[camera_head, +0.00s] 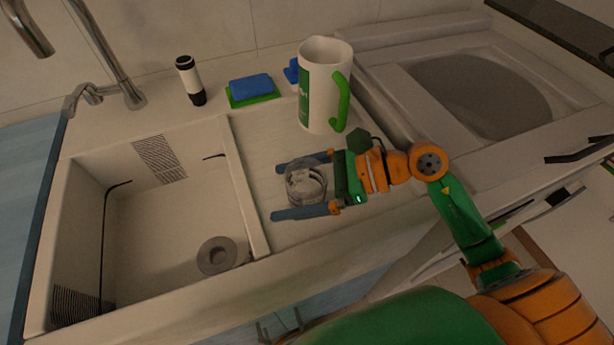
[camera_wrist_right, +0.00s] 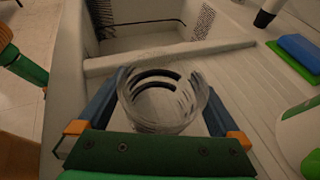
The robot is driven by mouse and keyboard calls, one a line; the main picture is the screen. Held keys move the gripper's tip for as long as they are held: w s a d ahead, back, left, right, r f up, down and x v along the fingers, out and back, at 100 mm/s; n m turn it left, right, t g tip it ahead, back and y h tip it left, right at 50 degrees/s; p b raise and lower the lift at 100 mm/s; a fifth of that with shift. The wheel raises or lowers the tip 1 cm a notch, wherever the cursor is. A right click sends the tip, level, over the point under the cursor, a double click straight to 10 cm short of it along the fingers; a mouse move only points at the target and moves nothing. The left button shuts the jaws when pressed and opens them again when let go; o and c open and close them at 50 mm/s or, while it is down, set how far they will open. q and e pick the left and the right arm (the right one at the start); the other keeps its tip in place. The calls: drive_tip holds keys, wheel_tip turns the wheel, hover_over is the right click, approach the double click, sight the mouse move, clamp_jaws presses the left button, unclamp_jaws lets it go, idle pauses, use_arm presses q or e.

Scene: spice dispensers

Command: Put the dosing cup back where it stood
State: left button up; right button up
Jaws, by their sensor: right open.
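The dosing cup (camera_head: 305,184) is clear and round and stands upright on the draining surface (camera_head: 265,150) right of the sink basin. My right gripper (camera_head: 300,187) is open, with its blue fingers on either side of the cup. In the right wrist view the cup (camera_wrist_right: 162,98) sits between the fingers (camera_wrist_right: 163,95), close to the palm. Gaps between cup and fingers are hard to judge. My left gripper is not in view.
A white and green jug (camera_head: 318,90) stands behind the gripper. A blue sponge on a green one (camera_head: 251,88) and a black and white bottle (camera_head: 190,80) stand along the back. The sink basin (camera_head: 150,225) opens to the left, past a low divider (camera_head: 246,190).

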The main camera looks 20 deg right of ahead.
drive_tip(key=shift+r, duration=0.15)
drive_tip(key=shift+d, duration=0.3)
drive_tip(key=b+v, duration=0.2)
drive_tip(key=v, duration=0.9)
drive_tip(key=shift+s+r+b, duration=0.1)
drive_tip(key=shift+s+b, duration=0.05)
drive_tip(key=shift+b, duration=0.15)
drive_tip(key=shift+d+r, duration=0.1)
drive_tip(key=shift+d, duration=0.1)
drive_tip(key=shift+s, duration=0.1)
